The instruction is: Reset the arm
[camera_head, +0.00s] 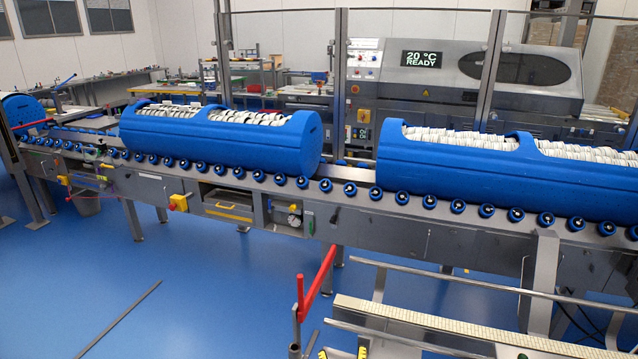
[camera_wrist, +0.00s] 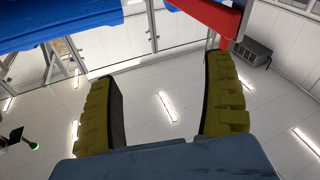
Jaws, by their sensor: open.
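My gripper (camera_wrist: 165,108) shows in the wrist view with its two yellow ribbed fingers spread apart and nothing between them. Behind the fingers the wrist view shows ceiling lights and white panels. A blue edge (camera_wrist: 60,22) and a red part (camera_wrist: 215,14) lie beyond the fingertips at the top; I cannot tell what they belong to. In the head view only small yellow bits at the bottom edge may be my gripper. Two blue tub carriers (camera_head: 220,152) (camera_head: 470,188), filled with rows of white tubs, lie on the roller conveyor.
The roller conveyor (camera_head: 395,226) crosses the view. A third blue carrier (camera_head: 20,108) is at far left. A red handle (camera_head: 317,285) and metal rails (camera_head: 450,285) stand in front. A machine (camera_head: 460,75) reads "20 °C READY" behind upright posts. Blue floor at lower left is mostly clear.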

